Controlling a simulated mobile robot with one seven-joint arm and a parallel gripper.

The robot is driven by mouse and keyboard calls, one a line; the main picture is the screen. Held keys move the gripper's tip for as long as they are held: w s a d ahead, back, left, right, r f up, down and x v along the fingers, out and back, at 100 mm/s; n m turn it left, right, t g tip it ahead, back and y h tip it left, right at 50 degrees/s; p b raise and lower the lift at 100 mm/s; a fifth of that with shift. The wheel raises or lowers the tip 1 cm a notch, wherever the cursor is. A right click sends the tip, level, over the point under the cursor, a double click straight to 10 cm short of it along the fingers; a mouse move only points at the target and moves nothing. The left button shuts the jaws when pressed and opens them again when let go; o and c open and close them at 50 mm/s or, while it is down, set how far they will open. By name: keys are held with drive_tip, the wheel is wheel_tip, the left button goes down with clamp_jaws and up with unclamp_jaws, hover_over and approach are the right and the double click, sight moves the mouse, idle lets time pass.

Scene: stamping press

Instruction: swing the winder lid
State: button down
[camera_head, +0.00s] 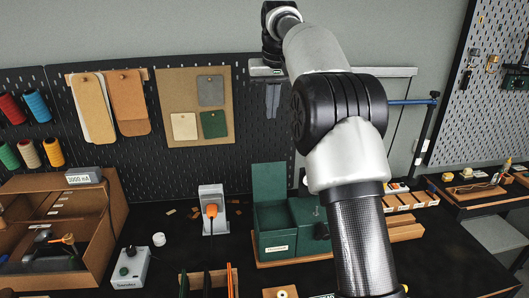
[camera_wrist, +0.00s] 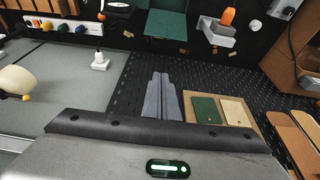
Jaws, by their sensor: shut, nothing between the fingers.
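A green box (camera_head: 277,246) with a pale label stands on the dark bench in the middle of the head view; I take it to be the winder. A green panel, apparently its lid (camera_head: 269,182), stands upright at the back of its left part. Green surfaces of the box (camera_wrist: 166,20) also show at the top of the wrist view, cut off by the edge. My gripper (camera_head: 272,112) is high above and behind the box, in front of the pegboard, touching nothing. Its grey fingers (camera_wrist: 161,95) are together and empty. My arm hides part of the box's right side.
A grey stand with an orange part (camera_head: 211,209) is left of the box. A brown cabinet (camera_head: 109,205) and a white device (camera_head: 130,267) are farther left. Leather pieces (camera_head: 127,100) and a cork board (camera_head: 164,126) hang behind. Small wooden trays (camera_head: 404,200) lie right of my arm.

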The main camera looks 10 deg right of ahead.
sight(269, 179)
drive_tip(key=s+b+x, duration=0.1)
drive_tip(key=b+x, duration=0.1)
drive_tip(key=x, duration=1.7)
drive_tip(key=shift+d+f, duration=0.2)
drive_tip(key=shift+s+b, duration=0.1)
drive_tip(key=shift+b, duration=0.4)
